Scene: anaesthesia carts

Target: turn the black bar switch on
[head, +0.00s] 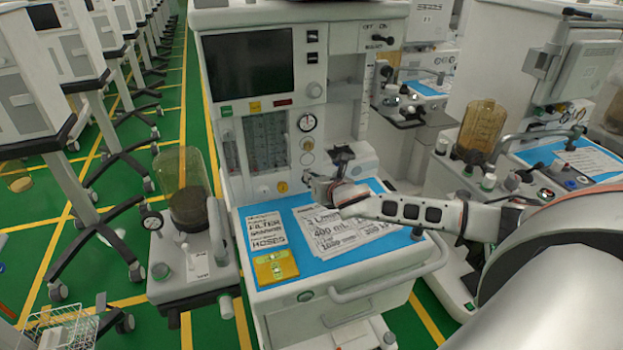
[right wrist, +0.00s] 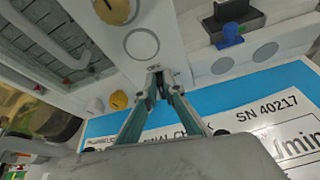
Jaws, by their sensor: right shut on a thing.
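My right gripper (head: 318,183) reaches in from the right to the front panel of the middle cart, just above its blue worktop. In the right wrist view its two fingers (right wrist: 157,82) converge under a small printed label that looks like OFF, below a round outlined disc (right wrist: 141,43). The fingers are shut on a small dark piece at the panel that looks like the black bar switch (right wrist: 158,80). The fingertips hide most of it, so its angle cannot be told. My left gripper is in neither view.
Printed sheets (head: 335,230) and a yellow packet (head: 276,266) lie on the blue worktop (head: 292,285). A canister unit (head: 185,190) stands left; another cart (head: 500,60) stands right.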

